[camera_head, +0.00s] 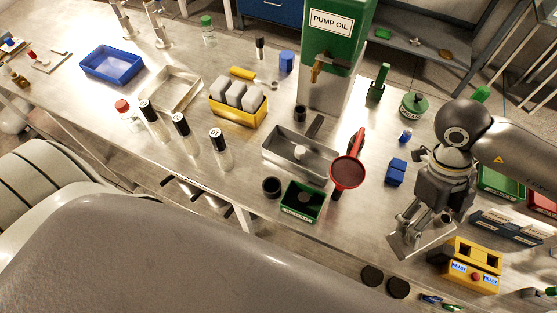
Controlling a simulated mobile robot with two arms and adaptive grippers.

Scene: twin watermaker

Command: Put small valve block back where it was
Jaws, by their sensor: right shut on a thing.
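My right gripper (425,221) reaches in from the right and points down over the right part of the bench. It is shut on a small grey metal piece, which seems to be the small valve block; the fingers hide most of it. A flat pale metal plate (408,245) shows just below and around the fingertips. I cannot tell whether the held piece touches it. My left gripper is not in view.
Near the right gripper are a blue block (396,171), a yellow button box (473,265) and a red round-headed tool (347,172). A grey metal tray (276,159), a green bin (290,210) and the green pump oil dispenser (337,45) stand further left.

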